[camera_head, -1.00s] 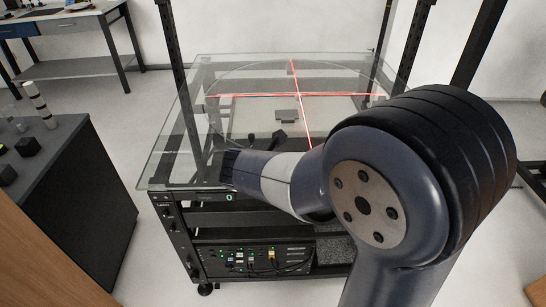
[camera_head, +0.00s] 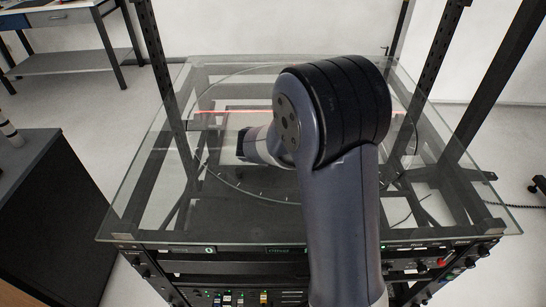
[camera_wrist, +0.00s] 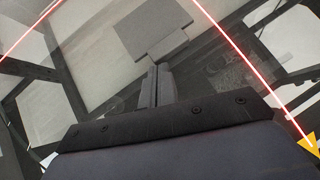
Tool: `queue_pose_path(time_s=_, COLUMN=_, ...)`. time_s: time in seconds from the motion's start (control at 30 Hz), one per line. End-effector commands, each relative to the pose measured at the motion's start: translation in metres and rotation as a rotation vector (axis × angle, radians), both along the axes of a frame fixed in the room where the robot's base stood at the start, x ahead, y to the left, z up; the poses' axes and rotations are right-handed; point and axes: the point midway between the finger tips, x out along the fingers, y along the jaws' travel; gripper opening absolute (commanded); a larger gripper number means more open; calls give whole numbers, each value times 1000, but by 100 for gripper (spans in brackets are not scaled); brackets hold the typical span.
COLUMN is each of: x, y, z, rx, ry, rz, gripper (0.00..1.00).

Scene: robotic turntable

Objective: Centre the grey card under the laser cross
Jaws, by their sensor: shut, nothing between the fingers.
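The grey card (camera_wrist: 148,30) lies flat on the glass top in the upper middle of the wrist view. In the head view one red laser line (camera_head: 230,112) shows; my arm hides the card and the crossing.
The glass table (camera_head: 135,205) has a dark frame with uprights (camera_head: 163,60) at its sides. A dark cabinet (camera_head: 60,215) stands at left and a workbench (camera_head: 70,40) at the back left. A yellow triangle (camera_wrist: 309,143) shows at the wrist view's right edge.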

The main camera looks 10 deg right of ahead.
Motion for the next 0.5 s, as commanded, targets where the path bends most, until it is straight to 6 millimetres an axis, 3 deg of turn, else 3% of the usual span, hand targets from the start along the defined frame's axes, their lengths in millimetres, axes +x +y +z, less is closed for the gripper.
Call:
queue_pose_path(time_s=0.3, x=2, y=-1, z=1, rx=1, ry=0, rz=-1, gripper=0)
queue_pose_path(time_s=0.5, x=29, y=-19, z=4, rx=0, ry=2, rz=-5, gripper=0)
